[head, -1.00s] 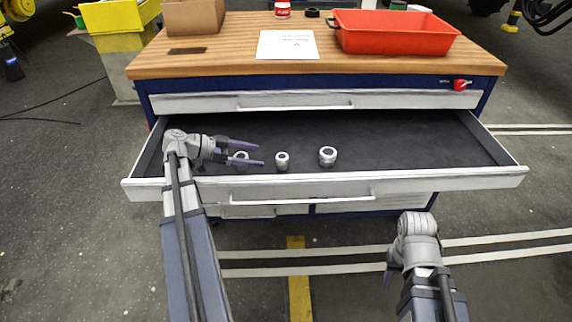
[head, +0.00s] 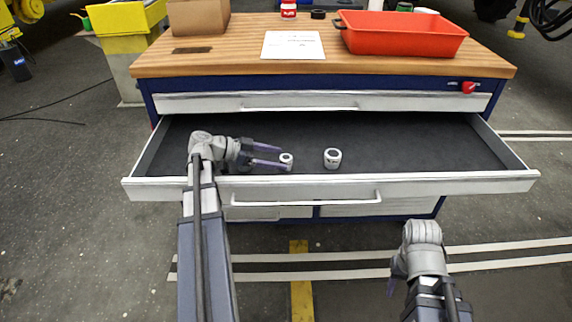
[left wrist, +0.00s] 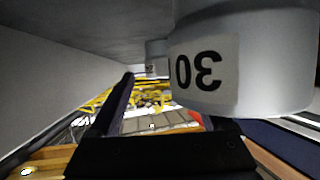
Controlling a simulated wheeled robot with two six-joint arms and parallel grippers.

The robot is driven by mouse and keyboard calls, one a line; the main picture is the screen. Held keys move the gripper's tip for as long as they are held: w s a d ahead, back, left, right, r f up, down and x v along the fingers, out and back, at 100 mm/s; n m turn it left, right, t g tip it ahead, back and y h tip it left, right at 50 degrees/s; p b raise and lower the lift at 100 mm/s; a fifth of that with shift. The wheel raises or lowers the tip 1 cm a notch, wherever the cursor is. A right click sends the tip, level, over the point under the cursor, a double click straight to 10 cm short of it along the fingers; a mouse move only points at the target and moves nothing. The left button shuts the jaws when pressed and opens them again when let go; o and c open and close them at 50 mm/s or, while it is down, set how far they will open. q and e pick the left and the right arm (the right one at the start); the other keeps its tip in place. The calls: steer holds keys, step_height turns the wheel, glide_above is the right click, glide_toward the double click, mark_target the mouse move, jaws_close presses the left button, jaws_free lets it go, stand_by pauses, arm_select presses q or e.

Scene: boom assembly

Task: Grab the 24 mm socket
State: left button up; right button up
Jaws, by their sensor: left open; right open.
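My left gripper (head: 284,159) is open inside the drawer, its purple fingertips pointing right at a small grey-white socket (head: 286,157). That socket is at the fingertips, partly covered by them; I cannot tell whether they touch. A larger socket (head: 332,158) stands apart to the right. In the left wrist view a big socket (left wrist: 245,60) with an upside-down "30" label is close to the camera, covering part of a finger; a smaller socket (left wrist: 157,55) is farther off between the fingers. No label reading 24 is legible. My right gripper (head: 396,276) is open, outside the drawer.
The open drawer (head: 420,145) has a dark liner, clear to the right of the sockets. Its front wall (head: 450,186) lies under my left arm. On the wooden top (head: 240,60) are a red tray (head: 405,42), a paper (head: 293,45) and a cardboard box (head: 198,17).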

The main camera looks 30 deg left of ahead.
arm_select(q)
steer(key=shift+b+x, duration=0.3)
steer(key=shift+x, duration=0.55)
steer(key=shift+w+d+f, duration=0.1)
steer(key=shift+w+d, duration=0.05)
steer(key=shift+c, duration=0.3)
jaws_close()
